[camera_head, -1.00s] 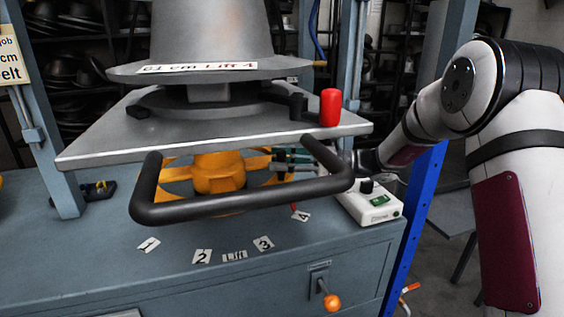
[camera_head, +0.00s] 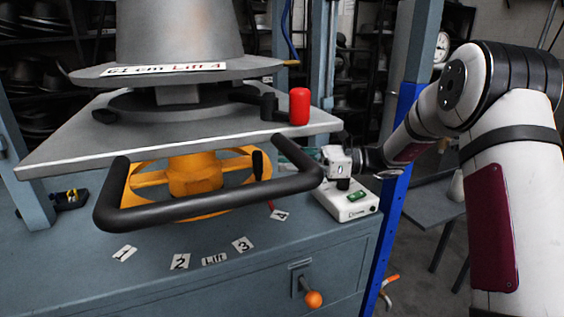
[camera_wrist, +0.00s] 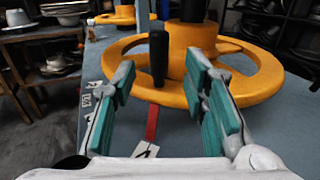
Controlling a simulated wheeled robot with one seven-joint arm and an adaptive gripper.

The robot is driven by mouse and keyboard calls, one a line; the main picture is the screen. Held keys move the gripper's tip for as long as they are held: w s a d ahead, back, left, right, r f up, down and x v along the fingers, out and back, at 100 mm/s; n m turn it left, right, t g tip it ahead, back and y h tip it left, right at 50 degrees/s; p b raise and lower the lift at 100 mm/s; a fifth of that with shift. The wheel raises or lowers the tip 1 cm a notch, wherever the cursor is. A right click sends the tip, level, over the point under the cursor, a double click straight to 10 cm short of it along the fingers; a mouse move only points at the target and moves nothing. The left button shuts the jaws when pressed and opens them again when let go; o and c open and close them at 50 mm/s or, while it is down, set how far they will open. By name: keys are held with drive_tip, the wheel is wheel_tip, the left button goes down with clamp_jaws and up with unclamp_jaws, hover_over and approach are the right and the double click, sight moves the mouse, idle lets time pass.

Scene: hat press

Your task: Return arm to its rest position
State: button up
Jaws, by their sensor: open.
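My gripper (camera_wrist: 162,68) is open and empty, with teal pads on both fingers. In the wrist view the black upright handle (camera_wrist: 158,56) of the yellow handwheel (camera_wrist: 253,85) shows beyond the gap between the fingertips, apart from them. In the head view my gripper (camera_head: 290,153) is just right of the yellow handwheel (camera_head: 195,178), under the press plate's right edge. The plate and the black bar partly hide its fingers. My arm reaches in from the right.
The grey press plate (camera_head: 70,146) and black U-shaped bar (camera_head: 215,212) overhang the fingers. A white control box (camera_head: 345,203) sits just below my gripper on the bench (camera_head: 145,285). A blue post (camera_head: 392,215) stands close to my wrist. Open floor lies to the right.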

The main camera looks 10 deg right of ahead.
drive_tip(key=s+a+r+n+g+h, duration=0.1)
drive_tip(key=s+n+h, duration=0.35)
drive_tip(key=s, duration=0.45)
drive_tip(key=s+a+r+n+g+h, duration=0.15)
drive_tip(key=s+n+h, duration=0.3)
drive_tip(key=s, duration=0.45)
drive_tip(key=s+d+n+t+h, duration=0.6)
drive_tip(key=s+d+n+h, duration=0.5)
drive_tip(key=s, duration=0.5)
drive_tip(key=s+d+f+g+y, duration=0.2)
drive_tip(key=s+f+g, duration=0.3)
drive_tip(key=s, duration=0.5)
wheel_tip(320, 180, up, 22)
drive_tip(key=t+p, duration=0.3)
drive_tip(key=p, duration=1.6)
drive_tip(key=shift+s+a+f+m, duration=0.2)
drive_tip(key=shift+s+m, duration=0.1)
drive_tip(key=shift+t, duration=0.25)
